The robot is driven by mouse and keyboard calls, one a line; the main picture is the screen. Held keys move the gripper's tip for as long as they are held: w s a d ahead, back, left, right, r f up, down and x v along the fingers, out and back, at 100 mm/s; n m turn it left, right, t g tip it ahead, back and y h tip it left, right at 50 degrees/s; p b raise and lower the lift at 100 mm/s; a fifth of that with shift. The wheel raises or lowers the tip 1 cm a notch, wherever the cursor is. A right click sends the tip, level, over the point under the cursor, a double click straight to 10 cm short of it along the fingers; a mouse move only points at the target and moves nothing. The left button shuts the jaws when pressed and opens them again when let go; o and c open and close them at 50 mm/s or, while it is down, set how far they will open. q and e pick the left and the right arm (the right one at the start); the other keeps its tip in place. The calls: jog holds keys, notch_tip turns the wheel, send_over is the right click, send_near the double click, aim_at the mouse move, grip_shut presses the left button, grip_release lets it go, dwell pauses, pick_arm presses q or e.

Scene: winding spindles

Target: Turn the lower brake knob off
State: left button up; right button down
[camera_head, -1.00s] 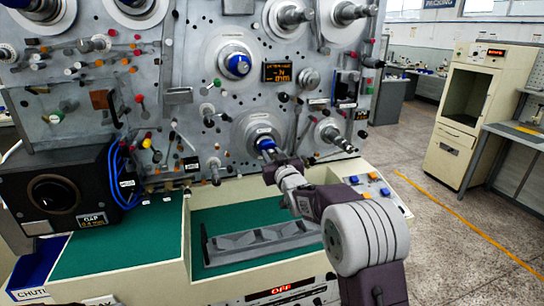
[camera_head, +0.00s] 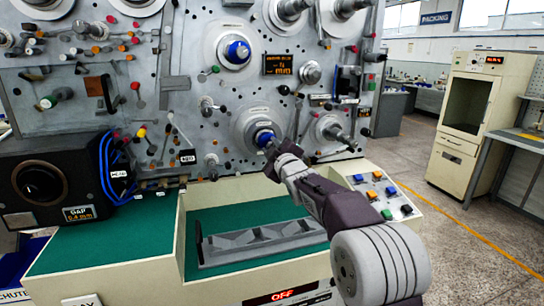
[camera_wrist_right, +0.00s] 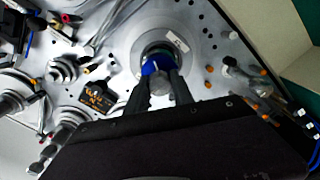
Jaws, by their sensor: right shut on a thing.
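The lower brake knob (camera_head: 264,137) is blue and sits at the centre of a round pale dial plate (camera_head: 246,124) on the upright machine panel. My right gripper (camera_head: 270,148) reaches it from the front right and is shut on it. In the right wrist view the blue knob (camera_wrist_right: 157,66) lies between the two dark fingers of the gripper (camera_wrist_right: 160,84), which cover part of it. An upper blue knob (camera_head: 238,52) on a similar dial is untouched. My left gripper is not in view.
A tray recess with a grey rack (camera_head: 262,243) lies below the panel. A button box (camera_head: 378,193) stands beside my right arm. Metal spindles (camera_head: 333,133) and small levers stick out near the knob. A black gauge box (camera_head: 50,192) stands at the left.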

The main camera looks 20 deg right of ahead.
jog(key=shift+n+b, duration=0.8)
jog(key=shift+n, duration=0.3)
jog(key=c, duration=1.1)
grip_release()
jog(key=shift+a, duration=0.1)
jog(key=shift+s, duration=0.1)
jog(key=s+b, duration=0.2)
jog(key=s, duration=0.7)
jog(key=shift+d, duration=0.2)
